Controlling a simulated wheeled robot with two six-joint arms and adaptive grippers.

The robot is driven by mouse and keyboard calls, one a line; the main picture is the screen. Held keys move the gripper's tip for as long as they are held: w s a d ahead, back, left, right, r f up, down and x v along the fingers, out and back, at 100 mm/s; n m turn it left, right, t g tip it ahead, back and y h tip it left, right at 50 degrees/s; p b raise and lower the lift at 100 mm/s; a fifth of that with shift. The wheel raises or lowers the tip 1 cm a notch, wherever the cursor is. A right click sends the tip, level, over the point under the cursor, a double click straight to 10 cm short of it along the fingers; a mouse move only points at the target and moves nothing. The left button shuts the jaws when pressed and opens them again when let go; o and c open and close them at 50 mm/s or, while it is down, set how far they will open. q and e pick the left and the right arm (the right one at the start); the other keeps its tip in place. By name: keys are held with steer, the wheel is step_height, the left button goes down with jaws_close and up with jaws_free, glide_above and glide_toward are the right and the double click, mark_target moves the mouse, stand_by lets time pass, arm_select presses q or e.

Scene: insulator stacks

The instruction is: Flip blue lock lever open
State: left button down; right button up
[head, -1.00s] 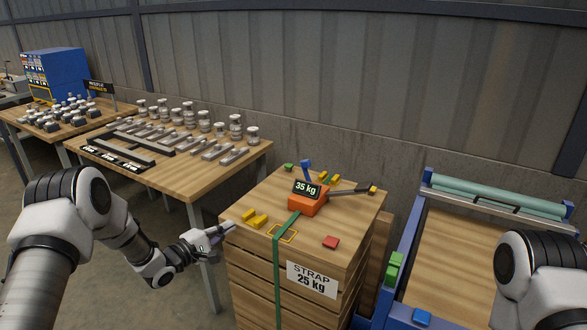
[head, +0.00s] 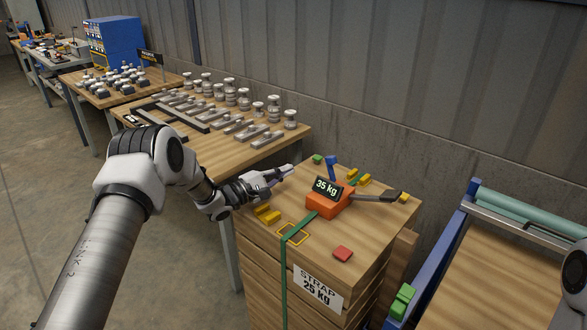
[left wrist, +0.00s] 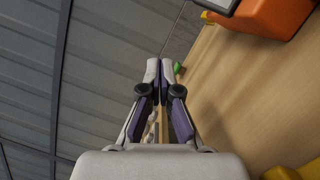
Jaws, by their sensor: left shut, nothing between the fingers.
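The blue lock lever (head: 331,167) stands upright at the back of the orange strap tensioner (head: 326,207), whose display reads 35 kg. The tensioner sits on the wooden crate (head: 352,243) with a green strap (head: 302,225) running from it over the front edge. My left gripper (head: 290,170) is shut and empty at the crate's back left, to the left of the lever and apart from it. In the left wrist view its fingertips (left wrist: 160,70) are together, and part of the orange tensioner (left wrist: 275,15) shows at the top right. The right gripper is out of view.
On the crate top lie yellow blocks (head: 267,214), a red block (head: 342,254) and a green block (head: 317,159). A dark handle (head: 375,197) extends right from the tensioner. A table (head: 262,153) with metal parts stands behind left. A blue-framed roller stand (head: 445,240) is at right.

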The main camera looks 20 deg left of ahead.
mark_target(326, 159)
arm_select(q)
steer(key=x, duration=0.5)
steer(key=p+x, duration=0.1)
steer(key=x, duration=0.2)
steer(key=shift+w+d+f, duration=0.1)
steer(key=shift+d+f, duration=0.15)
steer(key=shift+s+d+r+p, duration=0.35)
steer(key=shift+d+p, duration=0.05)
steer(key=shift+d, duration=0.15)
steer(key=shift+s+d+r+p, duration=0.35)
steer(key=shift+d, duration=0.15)
steer(key=shift+s+d, duration=0.15)
steer(key=shift+d, duration=0.3)
steer(key=shift+s+d+r+m+g, duration=0.3)
steer(key=shift+d+r+m, duration=0.2)
steer(key=shift+d+m, duration=0.25)
steer(key=shift+a, duration=0.1)
